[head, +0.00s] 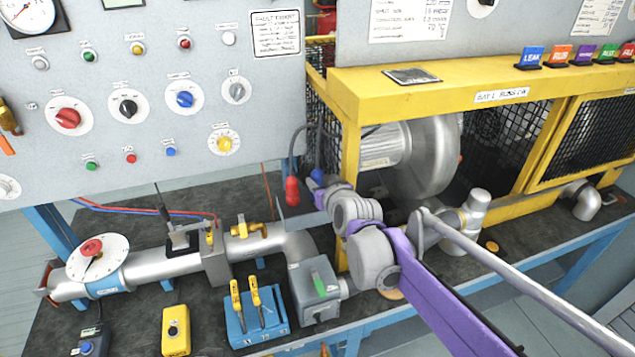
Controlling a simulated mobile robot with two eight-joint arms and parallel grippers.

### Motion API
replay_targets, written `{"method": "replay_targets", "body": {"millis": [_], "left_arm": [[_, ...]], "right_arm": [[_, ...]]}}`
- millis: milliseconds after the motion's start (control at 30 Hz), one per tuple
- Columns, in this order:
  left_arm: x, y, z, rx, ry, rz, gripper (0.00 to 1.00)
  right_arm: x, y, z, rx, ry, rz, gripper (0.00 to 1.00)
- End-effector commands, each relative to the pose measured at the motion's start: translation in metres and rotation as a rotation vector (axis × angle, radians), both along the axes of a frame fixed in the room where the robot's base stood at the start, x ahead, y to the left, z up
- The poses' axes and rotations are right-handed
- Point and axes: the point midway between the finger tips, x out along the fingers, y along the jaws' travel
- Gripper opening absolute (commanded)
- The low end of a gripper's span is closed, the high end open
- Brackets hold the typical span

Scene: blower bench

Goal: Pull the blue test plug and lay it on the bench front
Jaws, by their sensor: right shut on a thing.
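The blue test plug (317,175) shows as a small blue piece at the tip of my right gripper (322,187), beside the yellow guard frame's left post. My right gripper is shut on it; the fingers are small and partly hidden by my own wrist. Whether the plug is still seated in a socket cannot be told. A red plug (292,190) hangs just left of it, near a grey box. The bench (135,318) has a dark top, and its front strip runs along the bottom of the view. My left gripper is not in view.
The yellow guard (400,95) encloses the blower.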

Motion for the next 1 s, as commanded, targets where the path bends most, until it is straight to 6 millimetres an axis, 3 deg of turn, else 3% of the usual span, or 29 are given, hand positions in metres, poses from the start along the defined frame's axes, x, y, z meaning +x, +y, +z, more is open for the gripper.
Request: {"method": "replay_targets", "body": {"millis": [767, 1000], "left_arm": [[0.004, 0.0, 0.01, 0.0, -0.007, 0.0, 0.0], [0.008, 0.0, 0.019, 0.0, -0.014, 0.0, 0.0]], "right_arm": [[0.0, 0.0, 0.011, -0.001, 0.0, 0.0, 0.0], [0.0, 0.0, 0.023, -0.001, -0.001, 0.0, 0.0]]}}
